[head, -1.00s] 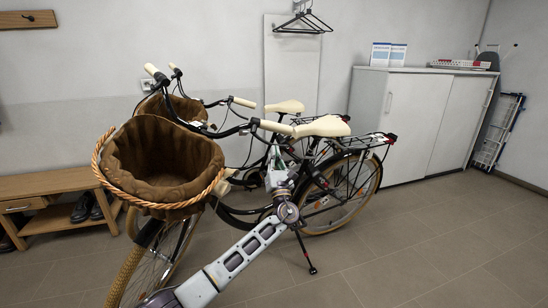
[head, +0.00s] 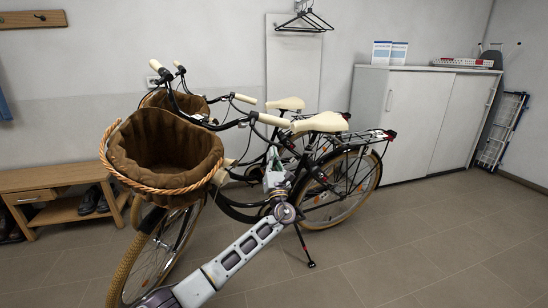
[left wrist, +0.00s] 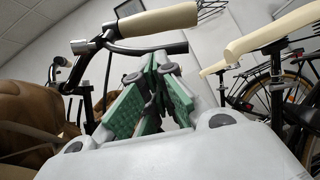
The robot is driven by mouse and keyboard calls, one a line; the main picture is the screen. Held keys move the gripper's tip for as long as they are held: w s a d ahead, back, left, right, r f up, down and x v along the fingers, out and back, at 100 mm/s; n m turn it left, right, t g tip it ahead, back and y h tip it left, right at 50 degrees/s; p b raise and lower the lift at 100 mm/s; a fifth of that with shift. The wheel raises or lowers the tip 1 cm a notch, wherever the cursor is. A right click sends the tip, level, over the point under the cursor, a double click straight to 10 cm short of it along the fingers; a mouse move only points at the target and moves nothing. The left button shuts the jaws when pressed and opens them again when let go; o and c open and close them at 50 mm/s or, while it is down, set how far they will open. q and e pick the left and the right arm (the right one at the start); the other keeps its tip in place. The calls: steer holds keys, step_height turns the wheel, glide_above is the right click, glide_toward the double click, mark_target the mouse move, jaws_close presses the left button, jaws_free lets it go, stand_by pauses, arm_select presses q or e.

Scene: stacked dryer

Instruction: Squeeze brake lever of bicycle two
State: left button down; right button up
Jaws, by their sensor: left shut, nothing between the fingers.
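Two dark bicycles stand one behind the other in the head view. The nearer bicycle (head: 245,216) has a brown-lined wicker basket, a cream handlebar grip (head: 272,120) and a cream saddle (head: 320,122). The farther bicycle's grip (head: 245,99) shows behind it. My left gripper (head: 275,165) is below the nearer bicycle's right-hand grip, in front of its frame. In the left wrist view its green fingers (left wrist: 158,62) are together and empty, just below a dark brake lever (left wrist: 140,50) under a cream grip (left wrist: 158,20). Whether they touch it I cannot tell. My right gripper is out of view.
A wooden bench (head: 60,180) with shoes stands at the left. A white cabinet (head: 415,118) stands against the back wall at the right. The tiled floor at the right front is clear. The bicycle frame is close behind my left arm.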

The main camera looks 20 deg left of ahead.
arm_select(q)
steer(key=p+v, duration=0.2)
steer(key=v, duration=0.8)
steer(key=shift+a, duration=0.2)
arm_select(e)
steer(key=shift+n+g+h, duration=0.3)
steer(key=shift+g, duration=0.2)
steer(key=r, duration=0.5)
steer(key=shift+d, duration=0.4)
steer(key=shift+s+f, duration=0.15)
